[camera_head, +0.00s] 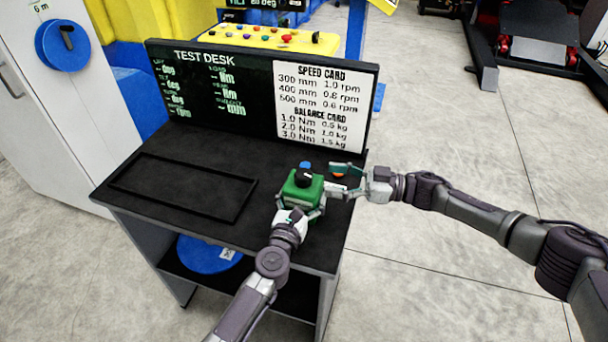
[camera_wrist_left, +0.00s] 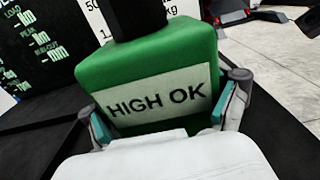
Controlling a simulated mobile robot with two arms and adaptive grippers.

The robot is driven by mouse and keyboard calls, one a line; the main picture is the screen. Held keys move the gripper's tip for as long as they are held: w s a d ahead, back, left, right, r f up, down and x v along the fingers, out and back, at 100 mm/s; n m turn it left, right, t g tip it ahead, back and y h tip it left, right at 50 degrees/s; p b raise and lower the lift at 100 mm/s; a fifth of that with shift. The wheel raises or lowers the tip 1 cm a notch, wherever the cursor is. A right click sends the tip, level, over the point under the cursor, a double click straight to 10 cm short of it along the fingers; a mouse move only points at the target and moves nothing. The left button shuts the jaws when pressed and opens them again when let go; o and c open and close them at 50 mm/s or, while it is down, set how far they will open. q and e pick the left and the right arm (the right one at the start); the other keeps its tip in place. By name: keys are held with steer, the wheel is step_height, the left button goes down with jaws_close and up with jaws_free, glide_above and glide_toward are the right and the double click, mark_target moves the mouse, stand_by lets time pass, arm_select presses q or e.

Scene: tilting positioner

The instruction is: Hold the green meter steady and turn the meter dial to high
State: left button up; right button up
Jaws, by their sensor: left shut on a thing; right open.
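The green meter (camera_head: 300,190) stands upright near the right edge of the dark desk. A black dial (camera_head: 303,175) sits on its top; its setting cannot be read. In the left wrist view the green meter (camera_wrist_left: 150,72) carries a pale label (camera_wrist_left: 160,98) reading "HIGH OK", and the dial (camera_wrist_left: 137,15) is cut off at the top. My left gripper (camera_head: 300,207) is shut on the meter, its teal-padded fingers on both sides. My right gripper (camera_head: 335,179) is open just right of the meter, its fingers pointing left; it appears apart from the dial.
A sign board (camera_head: 262,92) with text and cards stands along the desk's back. An empty black-rimmed tray (camera_head: 184,190) lies on the desk's left. A small blue thing (camera_head: 306,165) shows behind the dial and an orange one (camera_head: 338,174) between the right fingers. Open floor lies to the right.

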mark_target(304, 173)
steer(key=a, duration=0.3)
steer(key=w+a, duration=0.1)
steer(key=a, duration=0.3)
steer(key=shift+w+a, duration=0.1)
steer(key=shift+w, duration=0.1)
steer(key=c, duration=1.2)
steer(key=shift+o, duration=0.2)
steer(key=shift+m+t, duration=0.7)
steer(key=shift+t, duration=0.4)
steer(key=o, duration=1.2)
steer(key=shift+c, duration=0.2)
